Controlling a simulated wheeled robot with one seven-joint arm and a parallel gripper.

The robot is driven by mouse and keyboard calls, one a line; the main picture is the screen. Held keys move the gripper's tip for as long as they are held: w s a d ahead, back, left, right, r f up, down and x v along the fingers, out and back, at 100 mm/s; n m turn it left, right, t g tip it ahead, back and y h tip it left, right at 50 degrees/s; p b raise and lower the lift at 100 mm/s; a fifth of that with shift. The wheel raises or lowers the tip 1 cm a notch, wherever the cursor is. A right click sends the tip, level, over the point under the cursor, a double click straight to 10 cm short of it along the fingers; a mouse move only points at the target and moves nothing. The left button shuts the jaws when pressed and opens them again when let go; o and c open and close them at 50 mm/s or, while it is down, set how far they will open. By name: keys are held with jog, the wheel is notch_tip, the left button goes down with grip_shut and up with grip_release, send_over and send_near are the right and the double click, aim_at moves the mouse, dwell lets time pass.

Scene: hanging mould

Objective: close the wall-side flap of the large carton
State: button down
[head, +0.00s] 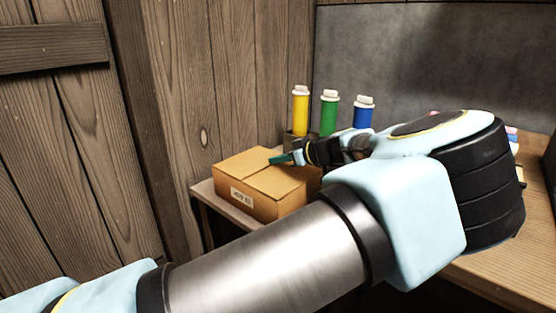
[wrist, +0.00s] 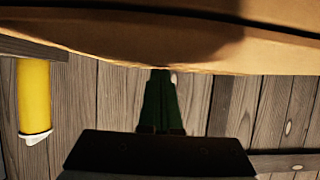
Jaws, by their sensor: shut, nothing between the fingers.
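The large carton (head: 282,207) is a brown box with a white label on its front, standing at the left end of the bench. Its top panels (head: 243,164) look flat or nearly flat in the head view, with a seam between them. I cannot tell whether the wall-side flap lies fully down. My gripper (head: 271,160) has green fingers, is shut and empty, and points left over the carton's top. In the wrist view my shut fingertips (wrist: 160,72) meet the edge of a brown cardboard panel (wrist: 110,45). I cannot tell whether they press on it.
Yellow (head: 300,112), green (head: 329,114) and blue (head: 364,112) bottles stand behind the carton. The yellow bottle also shows in the wrist view (wrist: 34,95). A plank wall (head: 240,75) is close behind and left. My arm hides much of the bench (head: 500,275).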

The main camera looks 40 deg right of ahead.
jog(key=shift+w, duration=0.15)
jog(key=shift+w+a+f+b, duration=0.2)
jog(key=shift+w+b, duration=0.2)
jog(key=shift+w, duration=0.25)
jog(key=v, duration=1.1)
jog(key=shift+r, duration=0.1)
